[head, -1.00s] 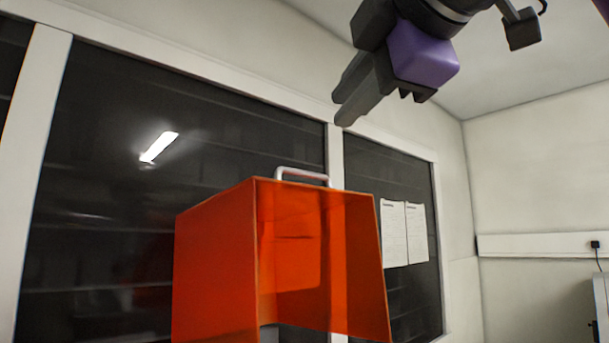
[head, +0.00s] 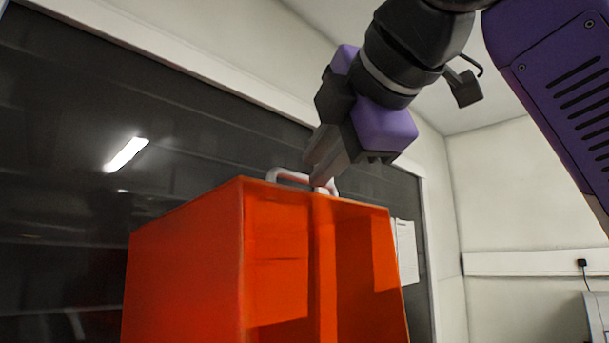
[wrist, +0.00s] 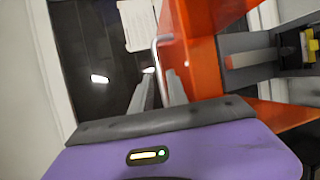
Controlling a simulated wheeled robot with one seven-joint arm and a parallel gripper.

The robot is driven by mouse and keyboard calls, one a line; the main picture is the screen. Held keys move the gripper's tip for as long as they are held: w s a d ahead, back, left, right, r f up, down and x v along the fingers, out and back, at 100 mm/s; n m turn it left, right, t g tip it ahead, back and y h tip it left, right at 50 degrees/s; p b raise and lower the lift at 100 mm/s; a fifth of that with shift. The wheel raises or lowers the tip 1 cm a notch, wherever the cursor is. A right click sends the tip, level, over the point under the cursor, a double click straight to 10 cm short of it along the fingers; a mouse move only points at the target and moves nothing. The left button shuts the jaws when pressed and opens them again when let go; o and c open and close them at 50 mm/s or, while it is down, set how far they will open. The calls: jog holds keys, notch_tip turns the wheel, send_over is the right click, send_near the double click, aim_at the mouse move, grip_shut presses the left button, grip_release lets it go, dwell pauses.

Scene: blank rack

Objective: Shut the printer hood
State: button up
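The printer hood (head: 185,270) is an orange, see-through box shape, raised, with its hollow side facing the head camera. A pale bar handle (head: 288,175) sits on its top edge. My gripper (head: 322,178) is at the right end of the handle, its fingers pointing down and to the left. In the wrist view the fingers of my gripper (wrist: 160,88) are apart, and the handle (wrist: 155,58) shows in line with the gap between them. The hood (wrist: 200,55) is to the right there. I cannot tell whether the fingers touch the handle.
A dark glazed panel (head: 60,150) stands behind the hood, with paper sheets (head: 406,250) on it. The wrist view shows grey printer parts (wrist: 250,58) beside the hood and a yellow part (wrist: 312,45). A grey object (head: 598,315) is at the far right.

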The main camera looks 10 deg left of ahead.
jog(key=p+x, duration=0.1)
jog(key=x, duration=0.4)
grip_shut()
dwell(1.4)
